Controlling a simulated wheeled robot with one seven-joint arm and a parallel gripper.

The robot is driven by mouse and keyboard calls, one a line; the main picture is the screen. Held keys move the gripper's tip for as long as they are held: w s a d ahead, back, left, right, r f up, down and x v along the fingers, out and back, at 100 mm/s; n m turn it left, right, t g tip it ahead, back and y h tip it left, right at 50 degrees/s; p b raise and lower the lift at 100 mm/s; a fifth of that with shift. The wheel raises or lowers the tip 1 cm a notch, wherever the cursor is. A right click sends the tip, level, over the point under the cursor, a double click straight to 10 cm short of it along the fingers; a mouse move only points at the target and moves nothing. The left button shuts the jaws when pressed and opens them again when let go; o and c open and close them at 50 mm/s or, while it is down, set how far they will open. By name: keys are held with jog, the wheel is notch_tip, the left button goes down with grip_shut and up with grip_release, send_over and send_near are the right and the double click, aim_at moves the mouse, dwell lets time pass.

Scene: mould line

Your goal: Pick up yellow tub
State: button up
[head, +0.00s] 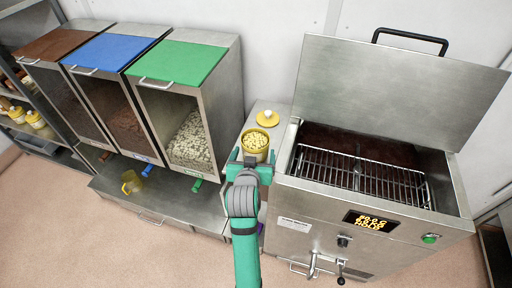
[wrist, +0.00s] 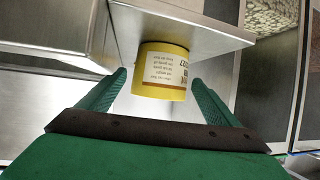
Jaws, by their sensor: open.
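The yellow tub (head: 256,143) stands uncovered on a narrow metal ledge in the head view, filled with pale yellow pieces. In the wrist view the yellow tub (wrist: 163,70) shows its white printed label, near the fingertips. My gripper (head: 250,168) is at the near side of the tub in the head view. In the wrist view my gripper (wrist: 160,90) is open, with one green finger on each side of the tub's lower part in the picture. I cannot tell whether the fingers touch it.
A yellow lid (head: 268,118) with a pale knob lies behind the tub. A metal tank (head: 325,215) with a wire rack and raised lid stands close on the right. Bins with brown, blue and green lids (head: 180,62) stand left. A yellow jug (head: 131,183) sits below them.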

aim_at(257, 142)
jog(key=shift+f+x, duration=0.25)
jog(key=shift+x, duration=3.05)
jog(key=shift+s, duration=0.2)
jog(key=shift+a+r, duration=0.1)
jog(key=c, duration=1.2)
